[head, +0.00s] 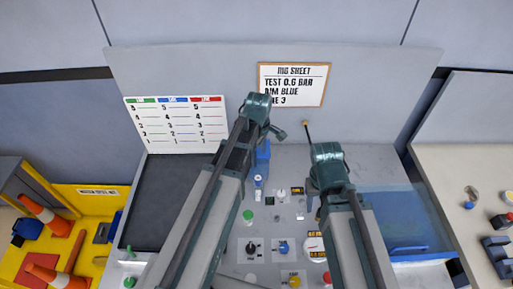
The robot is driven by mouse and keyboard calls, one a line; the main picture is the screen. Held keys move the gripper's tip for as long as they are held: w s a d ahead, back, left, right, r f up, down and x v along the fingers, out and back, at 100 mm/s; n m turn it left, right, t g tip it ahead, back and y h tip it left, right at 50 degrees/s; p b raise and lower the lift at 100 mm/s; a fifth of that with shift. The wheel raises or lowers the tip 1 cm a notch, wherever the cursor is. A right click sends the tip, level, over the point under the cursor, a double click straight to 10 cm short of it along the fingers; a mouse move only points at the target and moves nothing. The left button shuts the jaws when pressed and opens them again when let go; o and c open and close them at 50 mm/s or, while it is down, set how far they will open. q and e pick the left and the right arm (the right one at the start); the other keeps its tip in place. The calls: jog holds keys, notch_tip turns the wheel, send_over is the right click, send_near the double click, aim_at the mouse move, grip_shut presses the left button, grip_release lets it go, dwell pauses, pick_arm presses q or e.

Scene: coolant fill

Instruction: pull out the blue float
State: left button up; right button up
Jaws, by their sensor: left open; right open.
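A blue upright piece (263,153) stands at the back of the grey bench, just below my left gripper; it may be the blue float, but I cannot tell for sure. A small white and blue part (258,182) is in front of it. My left gripper (278,131) is open, high in front of the back panel. My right gripper (318,180) is open, to the right of the blue piece and apart from it. Its fingers are mostly hidden by its own wrist. My forearms cover parts of the bench.
A panel with knobs, a gauge (315,246) and a green button (248,216) fills the bench middle. A clear blue-edged tray (408,250) is at right, a dark mat (160,200) at left. A rig sheet (293,85) and a chart (176,124) stand behind. Orange cones (45,215) are far left.

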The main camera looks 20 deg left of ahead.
aim_at(258, 178)
pick_arm(q)
notch_tip(258, 178, down, 14)
jog(key=b, duration=1.3)
jog(key=shift+b, duration=0.4)
jog(key=shift+r, duration=0.1)
jog(key=shift+c, duration=0.2)
grip_shut()
jog(key=c, duration=0.6)
grip_release()
jog(key=c, duration=0.5)
jog(key=shift+r+p, duration=0.45)
jog(key=shift+p, duration=0.1)
